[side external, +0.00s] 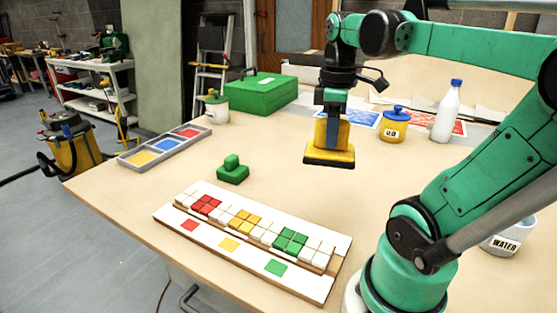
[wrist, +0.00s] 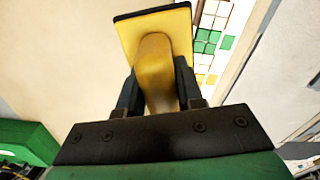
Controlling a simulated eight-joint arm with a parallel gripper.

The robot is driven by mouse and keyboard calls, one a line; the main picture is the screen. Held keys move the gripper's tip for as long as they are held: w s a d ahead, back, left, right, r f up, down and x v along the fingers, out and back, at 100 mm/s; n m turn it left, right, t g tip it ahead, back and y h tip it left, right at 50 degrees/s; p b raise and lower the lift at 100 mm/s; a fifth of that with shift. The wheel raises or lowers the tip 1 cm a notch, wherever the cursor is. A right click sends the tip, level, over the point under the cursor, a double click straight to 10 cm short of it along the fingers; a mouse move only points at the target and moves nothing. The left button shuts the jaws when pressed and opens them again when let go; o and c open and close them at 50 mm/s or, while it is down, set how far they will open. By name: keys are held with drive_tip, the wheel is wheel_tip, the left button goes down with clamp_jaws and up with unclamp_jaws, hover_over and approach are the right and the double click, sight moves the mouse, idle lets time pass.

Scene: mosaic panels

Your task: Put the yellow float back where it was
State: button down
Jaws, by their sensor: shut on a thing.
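The yellow float (side external: 329,153) has a flat yellow plate with a dark underside and a raised handle. My gripper (side external: 333,133) is shut on its handle and holds it above the table. The wrist view shows the float (wrist: 154,40) with its handle between the two dark fingers of my gripper (wrist: 157,90).
The white mosaic panel (side external: 225,240) with red, yellow and green tiles lies at the front. A three-part tray (side external: 122,160), a green box (side external: 262,96), a yellow jar (side external: 394,127) and a white bottle (side external: 447,115) stand around.

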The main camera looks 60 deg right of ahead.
drive_tip(key=s+d+r+m, duration=0.3)
drive_tip(key=s+d, duration=0.1)
drive_tip(key=d, duration=0.1)
drive_tip(key=f, duration=1.9)
drive_tip(key=shift+s+f, duration=0.2)
drive_tip(key=shift+f, duration=0.05)
drive_tip(key=shift+f, duration=0.1)
drive_tip(key=c, duration=0.6)
unclamp_jaws()
drive_tip(key=shift+o, duration=0.2)
